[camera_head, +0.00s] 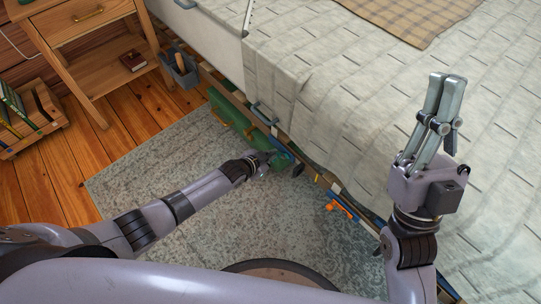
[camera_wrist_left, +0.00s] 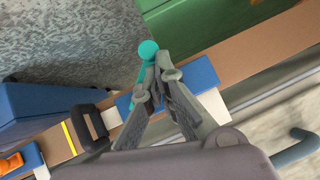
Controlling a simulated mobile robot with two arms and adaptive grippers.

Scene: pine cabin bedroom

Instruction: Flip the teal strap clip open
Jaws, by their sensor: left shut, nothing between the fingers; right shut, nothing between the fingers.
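The teal strap clip shows in the left wrist view as a round teal knob (camera_wrist_left: 148,49) on a short teal stem, beside the green case (camera_wrist_left: 205,22). My left gripper (camera_wrist_left: 158,78) is shut and empty. Its fingertips overlap the stem just below the knob in that view; I cannot tell whether they touch it. In the head view my left gripper (camera_head: 268,158) is low beside the bed, at the near end of the green case (camera_head: 228,113), and hides the clip there. My right gripper (camera_head: 449,80) is shut and empty, pointing up in front of the bedspread.
The bed (camera_head: 330,90) fills the right side. A grey-blue handle (camera_head: 264,113) is on its side. A blue case (camera_wrist_left: 45,125) with a dark handle lies nearby. A nightstand (camera_head: 90,30), grey bin (camera_head: 180,70) and book crate (camera_head: 30,125) stand left. The rug (camera_head: 150,175) is mostly clear.

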